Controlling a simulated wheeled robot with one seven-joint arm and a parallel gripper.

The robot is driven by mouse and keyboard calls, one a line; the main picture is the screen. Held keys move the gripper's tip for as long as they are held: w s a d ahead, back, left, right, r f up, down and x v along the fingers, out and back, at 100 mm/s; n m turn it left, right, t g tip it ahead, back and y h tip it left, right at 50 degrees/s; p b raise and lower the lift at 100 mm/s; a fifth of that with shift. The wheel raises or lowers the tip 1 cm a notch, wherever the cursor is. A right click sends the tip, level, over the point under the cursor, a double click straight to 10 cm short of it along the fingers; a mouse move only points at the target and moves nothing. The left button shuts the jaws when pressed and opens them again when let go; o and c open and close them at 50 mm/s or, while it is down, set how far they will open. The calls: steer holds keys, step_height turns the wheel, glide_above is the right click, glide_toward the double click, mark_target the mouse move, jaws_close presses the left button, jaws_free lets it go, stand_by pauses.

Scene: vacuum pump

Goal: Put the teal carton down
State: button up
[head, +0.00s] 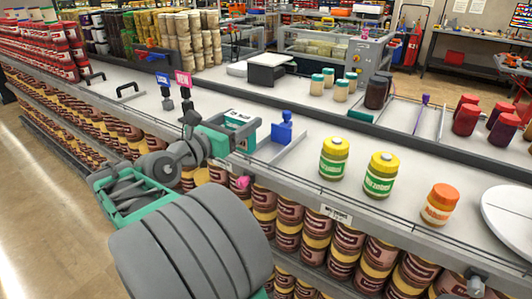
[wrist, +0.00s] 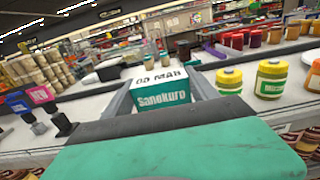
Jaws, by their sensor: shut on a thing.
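The teal carton (wrist: 163,94) has a white top and a teal front with white lettering. In the wrist view it sits between the two grey fingers of my gripper (wrist: 162,88), which are closed on its sides. In the head view the carton (head: 238,119) shows beyond the teal gripper body, and my gripper (head: 243,130) is over the front part of the grey shelf top (head: 295,150). The carton's underside is hidden, so I cannot tell whether it touches the shelf.
A blue pump-like object (head: 284,130) stands just right of my gripper. Yellow-lidded jars (head: 333,158) and an orange-lidded jar (head: 440,204) stand further right. Two dark stands with blue (head: 163,80) and pink (head: 184,80) tags are to the left. Free shelf lies between the blue object and jars.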

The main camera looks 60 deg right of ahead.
steer(key=shift+w+d+f+b, duration=0.2)
steer(key=shift+d+f+b, duration=0.05)
steer(key=shift+d+f, duration=3)
steer(key=shift+w+d+f+b, duration=0.15)
steer(key=shift+d+f+b, duration=0.1)
steer(key=shift+d+f, duration=2.95)
steer(key=shift+d, duration=0.1)
steer(key=o, duration=1.3)
steer(key=shift+o, duration=0.2)
